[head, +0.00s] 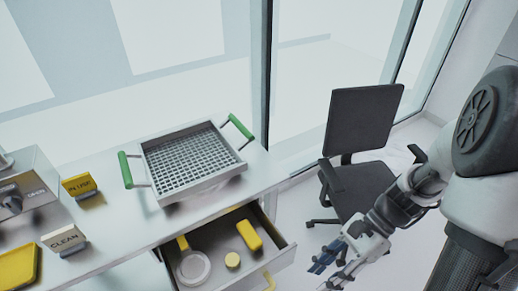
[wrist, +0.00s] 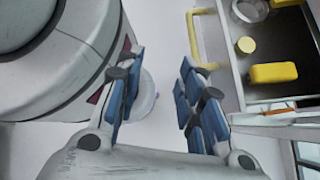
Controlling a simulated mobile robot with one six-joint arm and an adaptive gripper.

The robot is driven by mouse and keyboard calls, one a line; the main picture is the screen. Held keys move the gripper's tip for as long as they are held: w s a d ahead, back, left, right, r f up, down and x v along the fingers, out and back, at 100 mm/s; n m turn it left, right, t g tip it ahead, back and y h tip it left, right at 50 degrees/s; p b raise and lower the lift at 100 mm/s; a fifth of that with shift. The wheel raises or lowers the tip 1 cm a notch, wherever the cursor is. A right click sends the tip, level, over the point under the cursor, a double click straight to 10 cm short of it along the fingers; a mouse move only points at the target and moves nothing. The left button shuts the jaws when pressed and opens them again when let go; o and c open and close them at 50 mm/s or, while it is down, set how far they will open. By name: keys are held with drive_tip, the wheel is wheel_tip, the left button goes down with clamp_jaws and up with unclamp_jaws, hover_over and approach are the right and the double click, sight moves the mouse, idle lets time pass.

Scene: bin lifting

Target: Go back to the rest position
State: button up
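My gripper (head: 333,262) hangs at the lower right of the head view, to the right of the open drawer and in front of the office chair. In the wrist view my gripper (wrist: 158,95) has its two blue-padded fingers spread apart, with only floor and part of my base showing between them. It is open and empty, and it touches nothing that I can see.
The open drawer (head: 285,254) holds a strainer (head: 193,268), a yellow block (head: 249,235) and a round yellow piece (head: 232,260). A grey basket (head: 243,168) with green handles stands on the counter. Behind my arm is a black office chair (head: 362,120).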

drive_tip(key=s+r+n+t+h, duration=0.3)
drive_tip(key=r+n+t+h, duration=0.5)
drive_tip(key=r+n, duration=0.7)
wheel_tip(320, 180, up, 2)
drive_tip(key=shift+s+a+r+n+t, duration=0.15)
drive_tip(key=shift+a+n+t, duration=0.15)
drive_tip(key=shift+a+t, duration=0.25)
